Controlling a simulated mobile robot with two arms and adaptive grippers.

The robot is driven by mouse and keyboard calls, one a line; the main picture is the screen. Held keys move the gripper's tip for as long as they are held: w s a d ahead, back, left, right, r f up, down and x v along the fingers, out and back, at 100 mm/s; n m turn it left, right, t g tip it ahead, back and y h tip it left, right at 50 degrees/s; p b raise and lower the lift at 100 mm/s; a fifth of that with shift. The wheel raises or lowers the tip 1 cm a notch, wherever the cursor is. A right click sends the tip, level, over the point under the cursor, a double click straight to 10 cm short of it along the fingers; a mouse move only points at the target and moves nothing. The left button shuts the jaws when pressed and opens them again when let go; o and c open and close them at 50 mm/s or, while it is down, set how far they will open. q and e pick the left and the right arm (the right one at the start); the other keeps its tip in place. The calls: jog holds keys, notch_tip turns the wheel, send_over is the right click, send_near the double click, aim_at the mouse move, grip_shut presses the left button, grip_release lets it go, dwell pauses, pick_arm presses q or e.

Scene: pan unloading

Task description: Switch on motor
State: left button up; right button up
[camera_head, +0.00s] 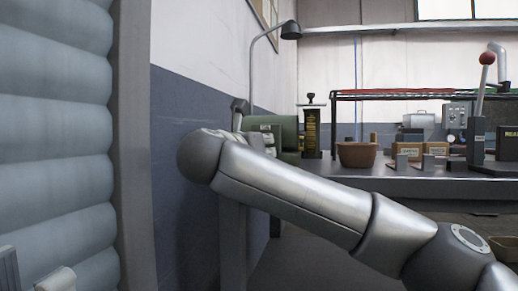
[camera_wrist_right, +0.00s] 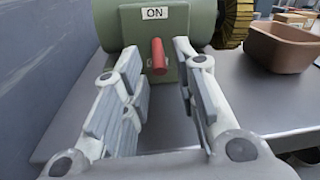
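The green motor (camera_head: 287,128) stands on the grey workbench at the wall end, partly hidden by my right arm in the head view. In the right wrist view the motor (camera_wrist_right: 185,18) fills the upper middle, with a white "ON" label (camera_wrist_right: 154,13) and a red switch lever (camera_wrist_right: 158,55) below it. My right gripper (camera_wrist_right: 160,72) is open, with one finger on each side of the lever. I cannot tell whether a finger touches it. In the head view my right gripper (camera_head: 243,125) is mostly hidden behind my arm. My left gripper is not clearly seen; only a pale part shows at the lower left.
A brown bowl (camera_head: 358,155) stands on the workbench (camera_head: 345,180) right of the motor and also shows in the right wrist view (camera_wrist_right: 285,47). Small boxes (camera_head: 408,148) and a red-knobbed lever (camera_head: 487,59) are farther right. A large ribbed grey surface (camera_head: 50,130) fills the left.

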grip_shut()
